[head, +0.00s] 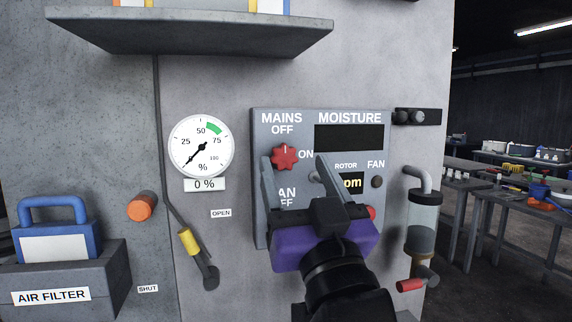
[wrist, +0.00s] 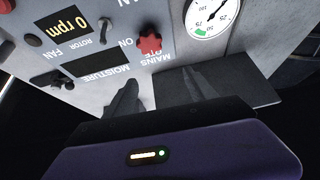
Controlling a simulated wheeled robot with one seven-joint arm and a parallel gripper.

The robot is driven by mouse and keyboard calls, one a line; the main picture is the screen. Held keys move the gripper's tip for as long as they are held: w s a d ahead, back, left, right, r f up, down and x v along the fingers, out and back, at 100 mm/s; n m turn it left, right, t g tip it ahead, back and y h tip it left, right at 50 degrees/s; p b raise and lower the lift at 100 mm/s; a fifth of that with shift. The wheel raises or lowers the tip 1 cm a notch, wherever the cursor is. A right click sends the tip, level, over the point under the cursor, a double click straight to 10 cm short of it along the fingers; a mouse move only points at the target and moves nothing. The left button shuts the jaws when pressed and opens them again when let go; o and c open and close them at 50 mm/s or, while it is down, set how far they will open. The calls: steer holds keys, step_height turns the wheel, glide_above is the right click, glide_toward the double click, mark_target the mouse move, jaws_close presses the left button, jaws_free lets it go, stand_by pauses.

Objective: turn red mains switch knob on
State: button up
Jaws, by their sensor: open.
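The red mains switch knob (head: 284,157) is a lobed knob on the grey control panel (head: 262,226), below the words MAINS OFF and left of the word ON. Its white mark points up towards OFF. My gripper (head: 295,163) is open in front of the panel, with one finger left of the knob and one right of it in the head view. In the wrist view the knob (wrist: 150,43) shows beyond the open fingers, apart from them. Nothing is between the fingers. The gripper hides much of the panel's lower part.
A grey shelf (head: 190,34) juts out above. A round gauge (head: 202,146) reads near zero, left of the panel. A yellow-handled lever (head: 188,242), an orange knob (head: 142,206) and a clear cylinder (head: 423,222) stand out from the wall. The moisture display (head: 349,138) is dark.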

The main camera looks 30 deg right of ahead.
mark_target(285, 161)
steer(key=shift+g, duration=0.8)
steer(key=w+d, duration=0.1)
steer(key=w, duration=0.1)
steer(key=w+d+p, duration=0.1)
steer(key=w, duration=0.2)
steer(key=w+d+p, duration=0.1)
steer(key=w, duration=0.2)
steer(key=shift+w, duration=0.15)
steer(key=c, duration=1.3)
steer(key=shift+f, duration=0.1)
